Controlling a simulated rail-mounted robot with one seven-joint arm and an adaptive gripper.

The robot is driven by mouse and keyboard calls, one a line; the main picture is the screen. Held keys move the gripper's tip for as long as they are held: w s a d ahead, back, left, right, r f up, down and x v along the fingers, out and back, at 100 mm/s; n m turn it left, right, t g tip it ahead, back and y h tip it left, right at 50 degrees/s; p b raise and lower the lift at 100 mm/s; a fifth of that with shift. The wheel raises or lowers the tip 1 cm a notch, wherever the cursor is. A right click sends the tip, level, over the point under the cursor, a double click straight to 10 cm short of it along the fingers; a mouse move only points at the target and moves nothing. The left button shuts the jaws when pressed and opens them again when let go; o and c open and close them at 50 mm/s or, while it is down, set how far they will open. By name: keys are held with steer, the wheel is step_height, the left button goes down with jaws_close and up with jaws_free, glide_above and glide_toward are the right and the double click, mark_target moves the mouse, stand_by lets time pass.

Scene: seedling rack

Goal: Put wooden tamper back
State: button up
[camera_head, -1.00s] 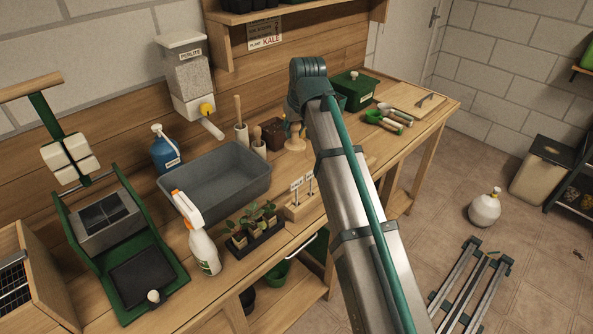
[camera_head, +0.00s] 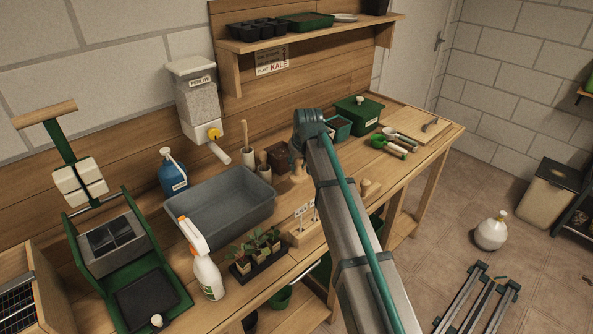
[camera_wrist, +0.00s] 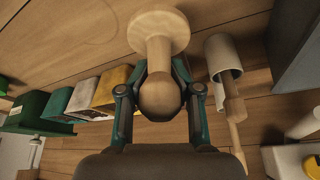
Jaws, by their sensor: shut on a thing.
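The wooden tamper, a pale round disc with a rounded knob handle (camera_wrist: 158,98), fills the middle of the wrist view. My gripper (camera_wrist: 159,82) is shut on it at the knob, one finger on each side; the disc is beyond the fingers. In the head view a pale wooden piece (camera_head: 298,172), apparently the tamper, shows just left of my arm. My gripper is mostly hidden there behind the arm. I cannot tell whether the disc touches the bench.
White cups with wooden-handled tools (camera_head: 247,157) and a grey tub (camera_head: 183,219) stand left of the arm. A green lidded box (camera_head: 349,117) and hand tools (camera_head: 388,146) are to its right. Another small wooden piece (camera_head: 370,188) sits right of the arm. A shelf (camera_head: 330,34) hangs above.

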mark_target(296, 172)
steer(key=shift+w+a+f, duration=0.1)
steer(key=shift+w+f, duration=0.45)
steer(key=shift+f, duration=0.05)
steer(key=shift+w+f+p, duration=0.15)
steer(key=shift+f+p, duration=0.2)
steer(key=shift+f, duration=1.4)
steer(key=shift+f, duration=0.15)
steer(key=o, duration=1.1)
steer(key=b+v, duration=0.1)
steer(key=v, duration=1.1)
steer(key=shift+b, duration=0.4)
